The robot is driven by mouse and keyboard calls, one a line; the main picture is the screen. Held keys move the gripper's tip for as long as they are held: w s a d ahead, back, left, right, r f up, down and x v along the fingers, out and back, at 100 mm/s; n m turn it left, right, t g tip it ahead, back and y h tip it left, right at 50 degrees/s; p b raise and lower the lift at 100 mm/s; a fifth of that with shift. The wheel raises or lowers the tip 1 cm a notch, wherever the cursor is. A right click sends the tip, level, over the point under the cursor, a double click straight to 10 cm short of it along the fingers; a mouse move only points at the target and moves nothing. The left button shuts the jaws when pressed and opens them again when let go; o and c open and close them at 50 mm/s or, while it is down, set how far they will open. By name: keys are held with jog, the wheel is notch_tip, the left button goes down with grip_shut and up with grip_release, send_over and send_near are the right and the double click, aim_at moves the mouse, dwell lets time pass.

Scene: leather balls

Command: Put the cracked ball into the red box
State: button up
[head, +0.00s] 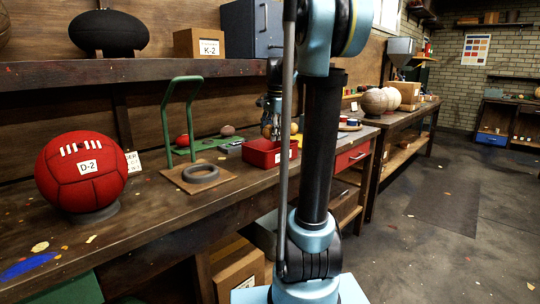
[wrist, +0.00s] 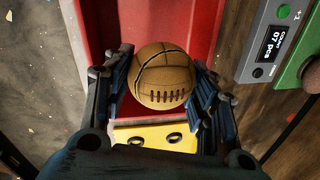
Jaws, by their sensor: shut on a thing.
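A small brown laced ball (wrist: 165,78) with a dark crack line across its upper part is between the fingers of my gripper (wrist: 163,85) in the wrist view. My gripper is shut on it, with a finger on each side. The red box (wrist: 91,28) lies beneath the ball in that view. In the head view, my gripper (head: 270,112) points down above the red box (head: 259,157), with the ball (head: 266,131) at its tips. The ball appears to be over the box opening; the exact height is hard to tell.
A yellow piece with two dark holes (wrist: 160,136) shows at the box's near end. A grey counter (wrist: 265,45) stands beside the box. A green frame (head: 166,120), a dark ring (head: 201,173) and a big red ball (head: 80,172) are to the left on the bench.

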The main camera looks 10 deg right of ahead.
jog(key=shift+d+f, duration=0.15)
jog(key=shift+f, duration=3.85)
jog(key=shift+f, duration=0.1)
jog(key=o, duration=0.8)
jog(key=shift+o, duration=0.2)
jog(key=r, duration=0.4)
jog(key=s+r, duration=0.1)
jog(key=r, duration=0.7)
jog(key=shift+s+d, duration=0.4)
